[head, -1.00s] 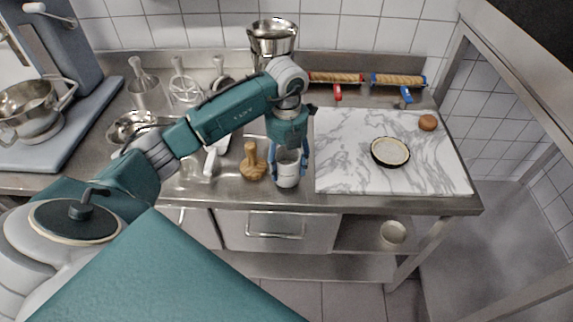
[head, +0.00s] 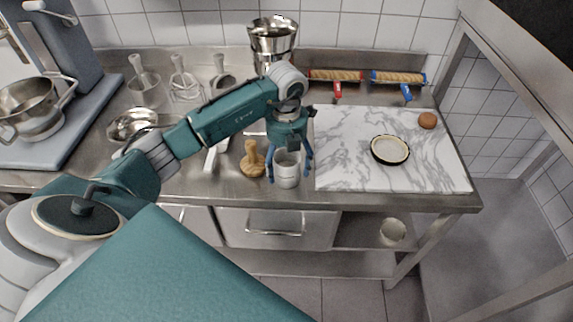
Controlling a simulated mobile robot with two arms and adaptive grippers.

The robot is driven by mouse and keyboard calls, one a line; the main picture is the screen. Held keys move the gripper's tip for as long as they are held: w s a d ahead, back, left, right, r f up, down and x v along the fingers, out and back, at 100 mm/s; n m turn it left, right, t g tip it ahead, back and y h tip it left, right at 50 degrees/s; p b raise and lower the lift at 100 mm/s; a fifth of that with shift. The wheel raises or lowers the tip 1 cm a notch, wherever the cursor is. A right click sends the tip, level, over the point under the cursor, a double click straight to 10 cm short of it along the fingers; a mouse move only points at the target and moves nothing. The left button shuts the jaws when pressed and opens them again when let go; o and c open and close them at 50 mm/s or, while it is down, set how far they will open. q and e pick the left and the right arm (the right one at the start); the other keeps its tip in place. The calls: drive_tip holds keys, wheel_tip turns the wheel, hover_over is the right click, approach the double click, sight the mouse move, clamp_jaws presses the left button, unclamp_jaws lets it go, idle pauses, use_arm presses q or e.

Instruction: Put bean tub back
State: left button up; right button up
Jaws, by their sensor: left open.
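A white tub (head: 287,174), which looks like the bean tub, stands upright on the steel counter near its front edge, just left of the marble slab. My left gripper (head: 289,172) reaches down over it from above. Its blue fingers are open, one on each side of the tub, with small gaps. The gripper's palm hides part of the tub's top, and I cannot make out its contents. A round tart tin (head: 390,150) with a pale filling sits on the marble slab (head: 345,170). My right gripper is not in view.
A wooden tool (head: 252,160) stands close left of the tub. A brown round item (head: 427,120) lies on the slab. A metal pot (head: 272,36) stands behind my arm. A pale bowl (head: 392,232) sits on the lower shelf.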

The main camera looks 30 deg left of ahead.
use_arm(q)
wheel_tip(320, 180, up, 12)
drive_tip(key=b, duration=0.3)
idle(0.4)
